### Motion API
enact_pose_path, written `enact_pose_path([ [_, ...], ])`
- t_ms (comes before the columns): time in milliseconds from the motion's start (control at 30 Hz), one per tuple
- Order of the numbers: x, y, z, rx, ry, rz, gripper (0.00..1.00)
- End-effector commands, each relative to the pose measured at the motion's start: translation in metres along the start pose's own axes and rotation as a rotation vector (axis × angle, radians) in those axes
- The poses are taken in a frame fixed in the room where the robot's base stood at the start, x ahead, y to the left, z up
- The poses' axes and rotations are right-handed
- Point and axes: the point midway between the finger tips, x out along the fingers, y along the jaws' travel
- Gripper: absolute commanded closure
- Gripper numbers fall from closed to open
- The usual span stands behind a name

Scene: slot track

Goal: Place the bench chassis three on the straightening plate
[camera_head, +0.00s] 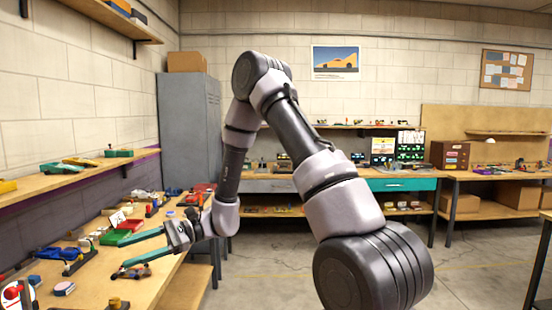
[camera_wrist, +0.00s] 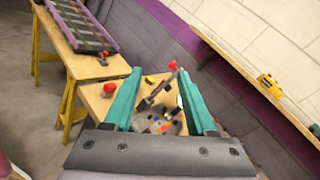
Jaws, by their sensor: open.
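My gripper (camera_head: 120,254) reaches over the left workbench in the head view, its two teal fingers apart. The wrist view also shows my gripper (camera_wrist: 158,72) open, with nothing held between the fingers. A small dark object (camera_head: 138,273) lies on the bench close to the lower finger; I cannot tell whether it is a chassis. A dark bar with a red end (camera_wrist: 160,87) and several small parts show between the fingers in the wrist view, on the bench beyond. I cannot single out chassis three or the straightening plate.
The left workbench (camera_head: 165,287) is crowded with small parts, a green tray (camera_head: 115,237) and a red tray (camera_head: 131,225). A wall shelf (camera_head: 78,176) runs above it. A track piece (camera_wrist: 82,24) lies on a yellow-legged table. A grey cabinet (camera_head: 188,125) stands behind; the floor (camera_head: 270,275) is open.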

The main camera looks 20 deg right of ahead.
Motion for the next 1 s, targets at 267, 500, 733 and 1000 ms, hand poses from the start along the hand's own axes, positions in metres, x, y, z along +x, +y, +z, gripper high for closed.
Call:
enact_pose_path([
  [267,-0.059,0.014,0.084,-0.248,0.244,0.292,0.43],
  [500,-0.123,0.034,0.137,-0.438,0.551,0.471,0.43],
  [733,-0.19,0.05,0.185,-0.609,0.902,0.564,0.43],
  [1000,-0.259,0.067,0.242,-0.776,1.298,0.58,0.43],
])
